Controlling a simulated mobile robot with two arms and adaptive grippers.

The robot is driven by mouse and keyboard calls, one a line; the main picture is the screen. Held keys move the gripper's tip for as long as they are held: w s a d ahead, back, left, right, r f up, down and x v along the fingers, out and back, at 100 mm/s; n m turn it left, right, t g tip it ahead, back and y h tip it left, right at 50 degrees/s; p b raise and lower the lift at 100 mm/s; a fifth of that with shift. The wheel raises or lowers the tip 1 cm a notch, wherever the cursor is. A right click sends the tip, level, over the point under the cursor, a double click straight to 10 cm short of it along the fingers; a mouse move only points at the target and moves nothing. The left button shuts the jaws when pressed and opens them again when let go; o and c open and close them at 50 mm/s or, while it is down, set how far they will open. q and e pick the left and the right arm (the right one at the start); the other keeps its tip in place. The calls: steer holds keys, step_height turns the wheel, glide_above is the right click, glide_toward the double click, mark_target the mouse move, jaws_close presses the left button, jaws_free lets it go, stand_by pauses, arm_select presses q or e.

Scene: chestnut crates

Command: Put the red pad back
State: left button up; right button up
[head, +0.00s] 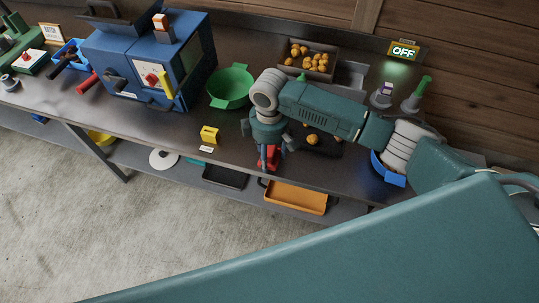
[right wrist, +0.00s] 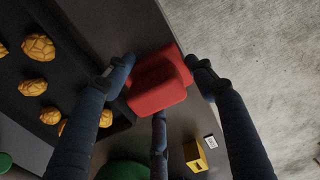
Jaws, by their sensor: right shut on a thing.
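The red pad (head: 274,155) is at the front edge of the dark bench in the head view, partly hidden by my right gripper (head: 267,158). The right wrist view shows the red pad (right wrist: 158,88) between the dark blue fingers of my right gripper (right wrist: 160,80), which are shut on it. The bench edge and the concrete floor show behind the pad there. I cannot tell whether the pad touches the bench. My left gripper is not in view.
A yellow block (head: 209,134) and a green bowl (head: 230,88) stand left of the gripper. A dark tray (head: 328,148) with round brown-gold chestnuts lies to its right, partly under my arm. A chestnut crate (head: 333,75) stands behind. An orange tray (head: 295,199) is on the lower shelf.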

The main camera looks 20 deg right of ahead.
mark_target(269, 149)
steer(key=shift+f, duration=0.75)
steer(key=shift+f, duration=0.15)
steer(key=shift+c, duration=0.2)
steer(key=o, duration=1.1)
steer(key=shift+o, duration=0.2)
step_height(269, 149, up, 12)
steer(key=shift+r+b, duration=0.15)
steer(key=shift+b, duration=0.55)
